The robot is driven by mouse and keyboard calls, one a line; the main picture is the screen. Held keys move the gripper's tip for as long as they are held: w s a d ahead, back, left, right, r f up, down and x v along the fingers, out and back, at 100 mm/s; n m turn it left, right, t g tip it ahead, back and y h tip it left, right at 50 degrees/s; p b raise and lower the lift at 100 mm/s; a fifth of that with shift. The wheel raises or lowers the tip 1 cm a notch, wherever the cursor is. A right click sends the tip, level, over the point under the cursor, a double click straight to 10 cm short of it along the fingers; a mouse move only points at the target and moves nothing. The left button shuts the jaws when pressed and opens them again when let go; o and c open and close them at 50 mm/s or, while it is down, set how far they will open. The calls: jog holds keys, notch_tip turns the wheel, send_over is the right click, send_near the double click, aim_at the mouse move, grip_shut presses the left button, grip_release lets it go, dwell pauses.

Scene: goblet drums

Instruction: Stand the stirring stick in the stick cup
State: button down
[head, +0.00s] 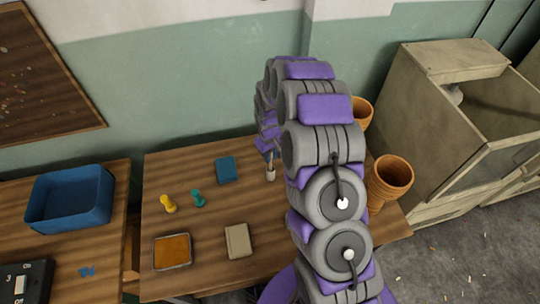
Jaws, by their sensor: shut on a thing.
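My gripper (267,153) is small in the head view, at the far end of my arm above the back of the wooden table. It points down and is shut on a thin brownish stick, which looks like the stirring stick (269,162). Only a short length of the stick shows. A small pale cup (270,175), which looks like the stick cup, stands directly below the gripper. The stick's lower end is at the cup's mouth in the picture; I cannot tell whether it is inside or just above or behind it.
A blue block (226,169), yellow (168,203) and teal (198,198) pegs, a beige block (239,241) and an orange-filled tray (172,251) lie left of my arm. Terracotta-coloured pots (391,174) stand at right. A blue bin (70,198) sits on the left table.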

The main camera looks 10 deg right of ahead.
jog(key=c, duration=1.1)
grip_release()
jog(key=shift+d, duration=0.25)
jog(key=shift+a, duration=0.15)
